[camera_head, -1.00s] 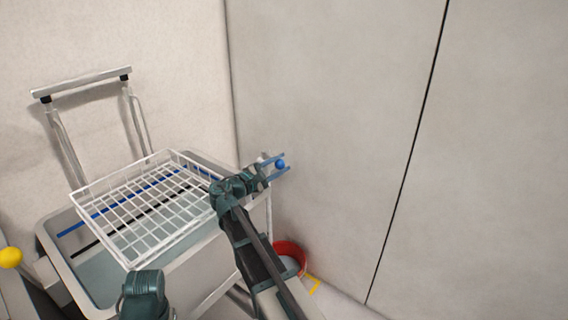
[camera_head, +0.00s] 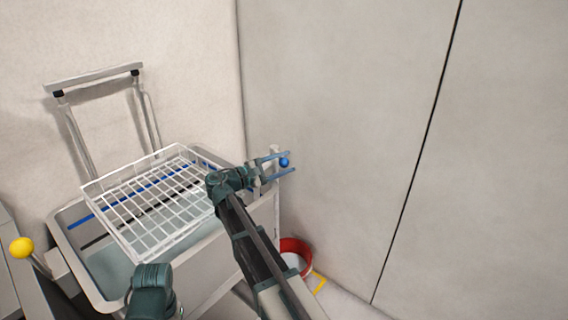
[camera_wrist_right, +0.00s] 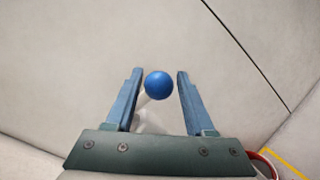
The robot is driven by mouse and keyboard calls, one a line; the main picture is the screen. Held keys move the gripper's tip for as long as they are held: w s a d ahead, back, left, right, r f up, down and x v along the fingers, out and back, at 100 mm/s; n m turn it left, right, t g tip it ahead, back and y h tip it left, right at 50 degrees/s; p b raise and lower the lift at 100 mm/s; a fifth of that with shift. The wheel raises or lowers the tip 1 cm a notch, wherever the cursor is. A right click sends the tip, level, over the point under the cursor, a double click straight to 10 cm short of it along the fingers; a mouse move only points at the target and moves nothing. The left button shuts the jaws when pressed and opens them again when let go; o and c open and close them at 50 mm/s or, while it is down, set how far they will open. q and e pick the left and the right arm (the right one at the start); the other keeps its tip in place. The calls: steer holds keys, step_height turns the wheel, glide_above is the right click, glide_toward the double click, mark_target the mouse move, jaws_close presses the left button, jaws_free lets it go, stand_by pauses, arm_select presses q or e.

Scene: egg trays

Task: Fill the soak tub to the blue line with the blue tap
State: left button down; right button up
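The blue tap's round knob (camera_head: 284,162) is at the right end of the soak tub, near the wall. My right gripper (camera_head: 293,162) is open around it, with a finger on each side. In the right wrist view the blue knob (camera_wrist_right: 158,85) sits between the two open fingers (camera_wrist_right: 158,88), with gaps on both sides. The soak tub (camera_head: 101,298) holds greyish water. A blue line (camera_head: 84,217) and a black line (camera_head: 95,241) show on its inner wall, above the water. The left gripper is out of frame; only a piece of an arm shows low down.
A yellow knob (camera_head: 21,247) stands at the left. A red bucket (camera_head: 296,244) is on the floor beside a yellow floor marking (camera_head: 319,283).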

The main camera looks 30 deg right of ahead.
steer(key=shift+o, duration=1)
step_height(320, 180, up, 4)
steer(key=p, duration=0.3)
steer(key=shift+f+p, duration=0.2)
steer(key=shift+p, duration=0.1)
steer(key=s+a, duration=0.4)
steer(key=s, duration=0.3)
steer(key=s+a+r+p, duration=0.1)
steer(key=s+a, duration=0.3)
steer(key=s, duration=0.3)
steer(key=shift+r, duration=0.25)
